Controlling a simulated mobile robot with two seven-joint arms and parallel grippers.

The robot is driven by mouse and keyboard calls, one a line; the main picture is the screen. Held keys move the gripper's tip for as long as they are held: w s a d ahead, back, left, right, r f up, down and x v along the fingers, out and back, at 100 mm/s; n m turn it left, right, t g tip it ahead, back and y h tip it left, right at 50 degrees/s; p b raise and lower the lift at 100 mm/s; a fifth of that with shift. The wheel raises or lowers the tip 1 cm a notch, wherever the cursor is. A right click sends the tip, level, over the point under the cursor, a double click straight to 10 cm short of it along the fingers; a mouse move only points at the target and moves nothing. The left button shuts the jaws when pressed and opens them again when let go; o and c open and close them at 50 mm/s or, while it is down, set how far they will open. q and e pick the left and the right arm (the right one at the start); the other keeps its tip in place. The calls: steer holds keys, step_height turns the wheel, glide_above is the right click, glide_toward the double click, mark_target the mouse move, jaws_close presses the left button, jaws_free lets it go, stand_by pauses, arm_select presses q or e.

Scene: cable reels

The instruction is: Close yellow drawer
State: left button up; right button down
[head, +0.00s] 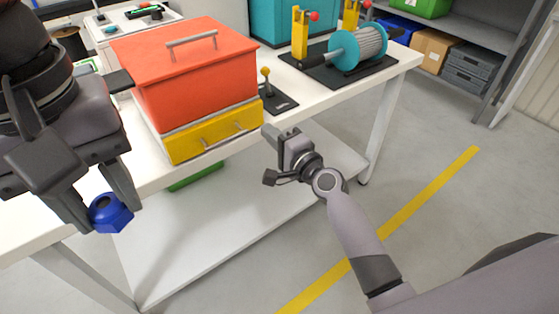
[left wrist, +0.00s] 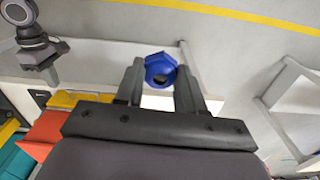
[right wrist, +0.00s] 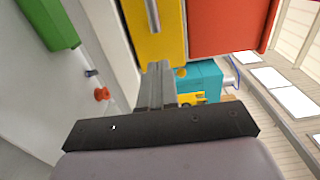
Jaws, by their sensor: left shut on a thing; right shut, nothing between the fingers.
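The yellow drawer (head: 215,134) sits at the base of the red box (head: 190,75) on the white workbench, with a silver handle on its front. A pale strip shows between the red box and the yellow front; I cannot tell how far the drawer stands out. My right gripper (head: 269,133) is shut and empty, just right of the drawer front. In the right wrist view its fingers (right wrist: 157,72) overlap the edge of the yellow drawer (right wrist: 150,40); contact is unclear. My left gripper (left wrist: 160,85) is shut on a blue hexagonal nut (head: 110,213), in front of the bench's left part.
A small yellow-knobbed lever (head: 266,80) stands right of the red box. A teal cable reel (head: 350,48) on a dark base is at the back right. A green bin (head: 196,177) is under the bench. The floor right of the bench is open.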

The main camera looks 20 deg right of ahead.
arm_select(q)
steer(key=shift+w+r, duration=0.1)
steer(key=shift+r, duration=0.05)
arm_select(e)
steer(key=v, duration=0.9)
